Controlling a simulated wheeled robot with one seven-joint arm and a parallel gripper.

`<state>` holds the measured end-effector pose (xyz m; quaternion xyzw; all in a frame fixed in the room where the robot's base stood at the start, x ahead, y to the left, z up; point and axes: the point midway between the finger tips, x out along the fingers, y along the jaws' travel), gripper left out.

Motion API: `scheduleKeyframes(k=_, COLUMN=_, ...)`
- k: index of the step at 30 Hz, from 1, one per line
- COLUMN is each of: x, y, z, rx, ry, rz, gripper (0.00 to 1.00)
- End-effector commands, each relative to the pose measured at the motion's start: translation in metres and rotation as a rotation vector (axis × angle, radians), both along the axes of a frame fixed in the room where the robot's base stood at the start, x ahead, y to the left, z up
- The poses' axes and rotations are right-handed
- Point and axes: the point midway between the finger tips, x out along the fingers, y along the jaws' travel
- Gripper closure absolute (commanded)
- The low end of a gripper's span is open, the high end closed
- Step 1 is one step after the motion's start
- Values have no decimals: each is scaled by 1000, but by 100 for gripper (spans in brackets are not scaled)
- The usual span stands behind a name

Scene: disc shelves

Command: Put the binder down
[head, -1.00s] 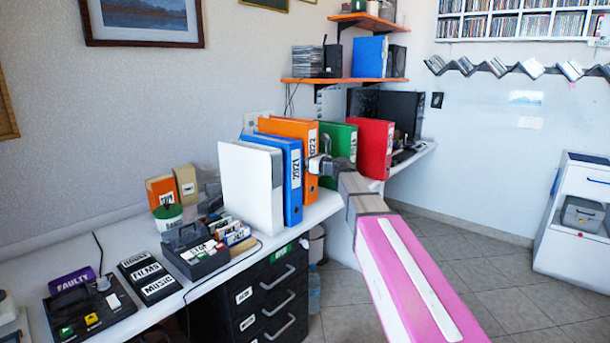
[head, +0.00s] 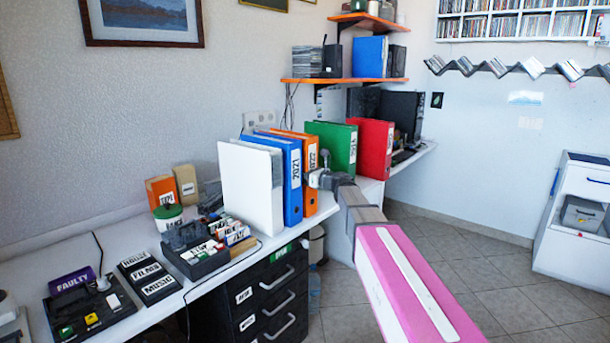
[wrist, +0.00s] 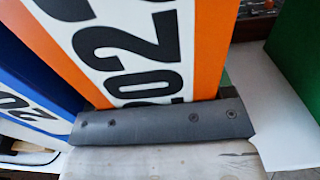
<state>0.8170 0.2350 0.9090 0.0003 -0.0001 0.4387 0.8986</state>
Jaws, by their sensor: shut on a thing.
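The orange binder (head: 309,193), labelled 2022, is upright on or just over the white desk (head: 232,265); I cannot tell whether its base touches. It stands between the blue 2021 binder (head: 292,185) on its left and the green binder (head: 335,150) on its right. My gripper (head: 320,178) is shut on the orange binder's spine edge. In the wrist view the orange binder (wrist: 207,45) fills the middle, with the grey gripper (wrist: 160,122) across its lower spine. The blue binder (wrist: 35,85) is close at left there; a gap shows before the green binder (wrist: 297,55).
A white binder (head: 248,190) stands left of the blue one, and a red binder (head: 374,150) right of the green. A dark card tray (head: 205,250) sits further left on the desk. Black drawers (head: 265,295) are below. Orange shelves (head: 345,80) hang above.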

Motion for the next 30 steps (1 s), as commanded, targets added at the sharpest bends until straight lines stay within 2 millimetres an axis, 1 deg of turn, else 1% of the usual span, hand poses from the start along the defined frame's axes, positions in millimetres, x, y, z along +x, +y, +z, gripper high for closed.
scheduleKeyframes(k=1, x=0, y=0, z=-1, rx=0, ry=0, rz=0, gripper=22)
scheduleKeyframes(k=2, x=0, y=0, z=-1, rx=0, ry=0, rz=0, gripper=15)
scheduleKeyframes(k=11, x=0, y=0, z=0, rx=0, ry=0, rz=0, gripper=15)
scheduleKeyframes(k=14, x=-5, y=-5, z=1, rx=0, ry=0, rz=-1, gripper=15)
scheduleKeyframes(k=17, x=-14, y=-16, z=1, rx=0, ry=0, rz=-1, gripper=15)
scheduleKeyframes(k=24, x=-45, y=-54, z=1, rx=0, ry=0, rz=-2, gripper=15)
scheduleKeyframes(k=30, x=-64, y=-80, z=1, rx=0, ry=0, rz=-2, gripper=15)
